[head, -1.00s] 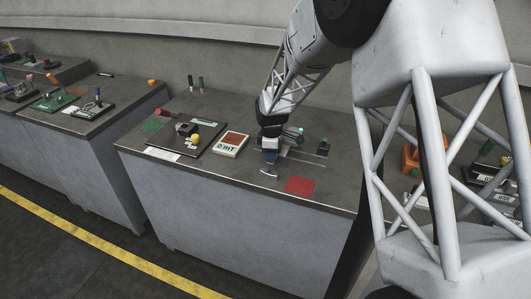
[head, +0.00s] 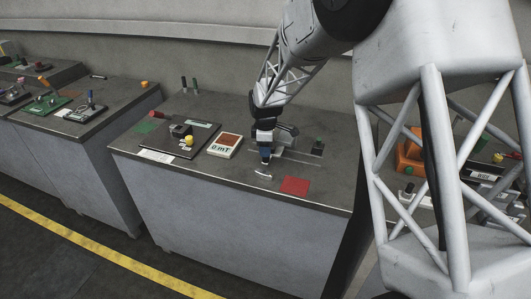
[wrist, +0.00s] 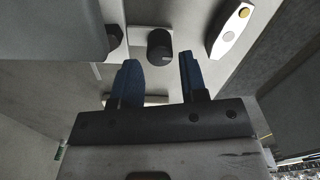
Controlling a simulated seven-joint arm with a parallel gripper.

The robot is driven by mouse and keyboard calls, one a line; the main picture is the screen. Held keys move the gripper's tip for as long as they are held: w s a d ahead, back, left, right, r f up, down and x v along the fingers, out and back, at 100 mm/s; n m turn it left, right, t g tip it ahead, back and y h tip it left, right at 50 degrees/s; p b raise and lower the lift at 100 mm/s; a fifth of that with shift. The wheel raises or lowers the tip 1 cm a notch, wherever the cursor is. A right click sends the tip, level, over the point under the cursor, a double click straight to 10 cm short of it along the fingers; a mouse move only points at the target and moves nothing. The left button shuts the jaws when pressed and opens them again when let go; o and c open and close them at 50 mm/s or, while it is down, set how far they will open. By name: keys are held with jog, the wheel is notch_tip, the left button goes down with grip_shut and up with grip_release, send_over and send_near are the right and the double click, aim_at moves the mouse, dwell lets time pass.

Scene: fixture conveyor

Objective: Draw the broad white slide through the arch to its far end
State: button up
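My gripper (head: 265,158) points down over the middle bench. In the wrist view its two blue fingers (wrist: 158,66) are apart with nothing gripped between them. A dark round knob (wrist: 160,44) shows just beyond the fingertips, roughly in line with the gap. A flat white piece (wrist: 137,36) lies by the knob and looks like the broad slide. A grey block (wrist: 70,25) at the upper left of the wrist view may be part of the arch. In the head view a grey body (head: 287,131) stands behind my gripper, which hides most of the slide.
A pale rounded bar (head: 263,175), with a yellow spot in the wrist view (wrist: 244,13), lies near the front edge. A red mat (head: 295,186) is to its right.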

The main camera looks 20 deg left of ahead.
jog(key=shift+r, duration=2.4)
jog(key=shift+r, duration=0.15)
jog(key=shift+f, duration=3.9)
grip_shut()
